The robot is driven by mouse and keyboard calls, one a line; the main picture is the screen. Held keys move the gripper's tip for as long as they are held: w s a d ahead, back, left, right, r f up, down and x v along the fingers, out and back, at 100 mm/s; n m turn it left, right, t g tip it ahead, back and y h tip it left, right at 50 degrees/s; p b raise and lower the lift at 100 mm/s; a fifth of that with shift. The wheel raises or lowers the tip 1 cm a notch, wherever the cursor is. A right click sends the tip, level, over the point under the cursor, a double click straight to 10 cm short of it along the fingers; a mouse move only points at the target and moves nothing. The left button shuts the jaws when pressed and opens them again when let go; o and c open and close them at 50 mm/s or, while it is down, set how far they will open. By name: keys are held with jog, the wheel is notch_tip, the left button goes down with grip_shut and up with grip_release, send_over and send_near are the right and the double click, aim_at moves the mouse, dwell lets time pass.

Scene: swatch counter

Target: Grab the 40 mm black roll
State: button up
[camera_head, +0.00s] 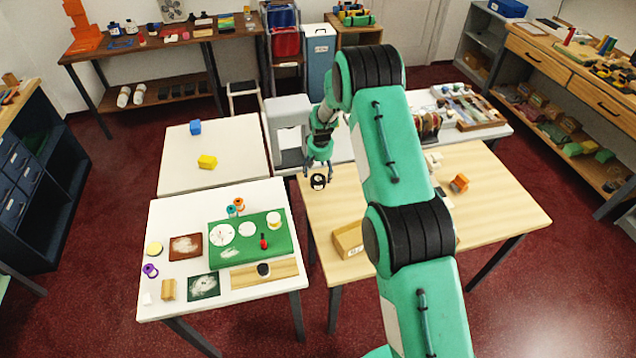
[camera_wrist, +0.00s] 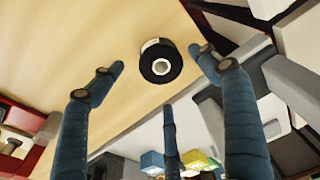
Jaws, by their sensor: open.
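The black roll (camera_head: 319,182) is on the light wood table (camera_head: 330,215), near that table's back left corner. In the wrist view the black roll (camera_wrist: 153,72) shows its dark face with a pale round centre and a whitish patch on its side. My gripper (camera_head: 319,174) is right at the roll in the head view, with its fingers spread. In the wrist view my gripper (camera_wrist: 158,64) is open, with fingertips to the left, right and below the roll. Gaps show between the fingers and the roll, and nothing is held.
A cardboard box (camera_head: 348,241) and an orange item (camera_head: 459,183) lie on the same table. A white machine (camera_head: 289,125) stands just behind left of my gripper. A white table (camera_head: 165,215) at left holds a green mat (camera_head: 262,228) and small items.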

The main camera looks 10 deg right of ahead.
aim_at(318, 178)
jog(key=shift+f, duration=0.1)
jog(key=shift+w+a+f, duration=0.1)
jog(key=shift+w+f, duration=0.05)
jog(key=shift+f, duration=1.15)
jog(key=shift+w+a+f, duration=0.1)
jog(key=shift+f, duration=1.15)
jog(key=c, duration=1.2)
jog(key=shift+r, duration=0.15)
jog(key=shift+r, duration=1)
jog(key=shift+s+r, duration=0.35)
jog(key=shift+r, duration=0.35)
jog(key=s, duration=0.5)
jog(key=s+r, duration=0.1)
jog(key=s, duration=0.9)
jog(key=shift+s+a+r, duration=0.15)
jog(key=shift+a+r, duration=0.05)
jog(key=shift+a, duration=0.1)
